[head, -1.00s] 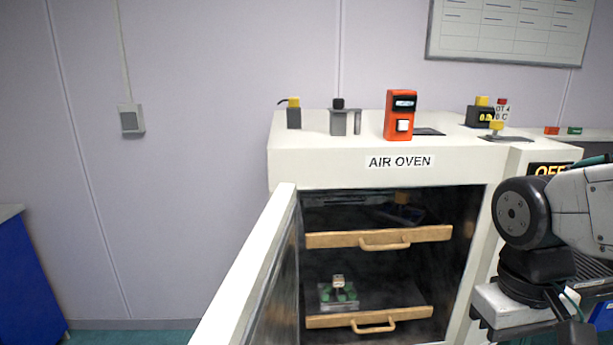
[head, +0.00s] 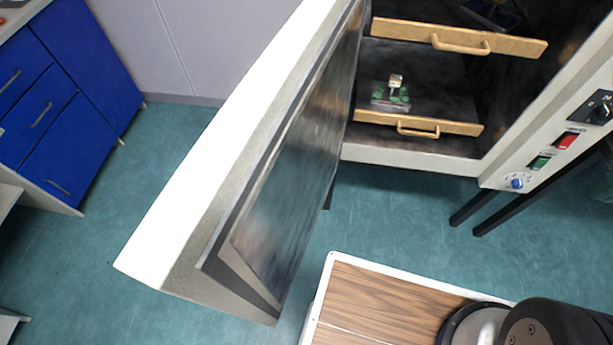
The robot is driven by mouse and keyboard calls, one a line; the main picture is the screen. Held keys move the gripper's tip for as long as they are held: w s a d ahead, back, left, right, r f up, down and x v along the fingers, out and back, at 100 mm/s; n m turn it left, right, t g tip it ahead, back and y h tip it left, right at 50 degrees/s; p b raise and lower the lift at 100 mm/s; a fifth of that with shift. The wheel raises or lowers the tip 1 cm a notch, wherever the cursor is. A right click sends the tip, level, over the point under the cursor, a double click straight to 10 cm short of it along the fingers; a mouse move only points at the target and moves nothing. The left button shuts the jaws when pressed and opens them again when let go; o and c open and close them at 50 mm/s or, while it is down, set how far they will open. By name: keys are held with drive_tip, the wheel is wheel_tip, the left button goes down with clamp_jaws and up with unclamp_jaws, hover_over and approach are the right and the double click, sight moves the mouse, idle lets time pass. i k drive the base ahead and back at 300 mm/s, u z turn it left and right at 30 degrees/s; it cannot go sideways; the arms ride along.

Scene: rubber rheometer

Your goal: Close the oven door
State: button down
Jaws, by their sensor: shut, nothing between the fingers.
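The oven door (head: 215,150) stands wide open in the head view, hinged at the left side of the oven and swung out toward me. Its white top edge and dark inner panel face up and right. The oven (head: 410,158) is open behind it, with two wooden-fronted shelves inside. The upper shelf front (head: 460,38) and lower shelf front (head: 418,122) each have a handle. A small green and metal item (head: 391,92) sits on the lower shelf. My gripper is not in view.
Blue drawer cabinets (head: 60,110) stand at the far left. The oven's control panel (head: 555,150) is at the right, above black legs. Green floor (head: 90,265) is clear left of the door. My wood-topped base is at the bottom, close to the door.

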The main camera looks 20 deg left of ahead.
sight(231, 231)
drive_tip(key=z, duration=1.65)
drive_tip(key=k, duration=1.95)
drive_tip(key=u, duration=1.45)
